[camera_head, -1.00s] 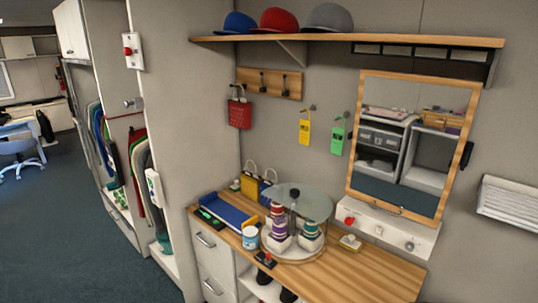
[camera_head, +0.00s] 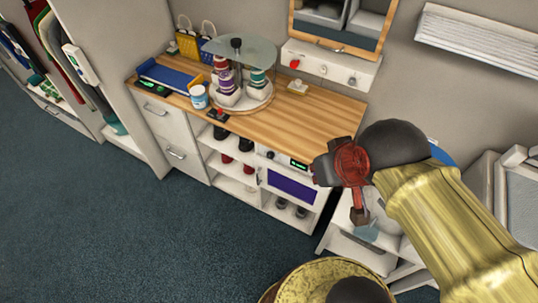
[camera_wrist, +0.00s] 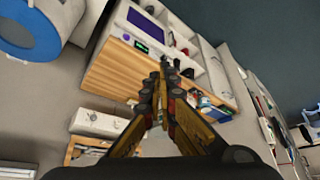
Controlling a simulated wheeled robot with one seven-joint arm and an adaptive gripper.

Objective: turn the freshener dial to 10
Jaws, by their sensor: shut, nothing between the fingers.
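The freshener appears to be the white unit with a purple door (camera_head: 291,187) under the right part of the wooden counter. Its dial looks like the small dark round knob (camera_head: 270,154), left of a green lit display (camera_head: 299,164). The dial's setting is too small to read. My gripper (camera_wrist: 163,68) is shut and empty, apart from the dial. In the head view my arm is to the right of the unit, and its end overlaps the unit's right edge.
The wooden counter (camera_head: 310,112) above holds a round carousel, a blue tray (camera_head: 170,76) and a mug (camera_head: 199,97). Open shelves with shoes (camera_head: 237,167) stand left of the unit. White furniture (camera_head: 350,247) stands close on the right. The floor (camera_head: 150,230) in front is clear.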

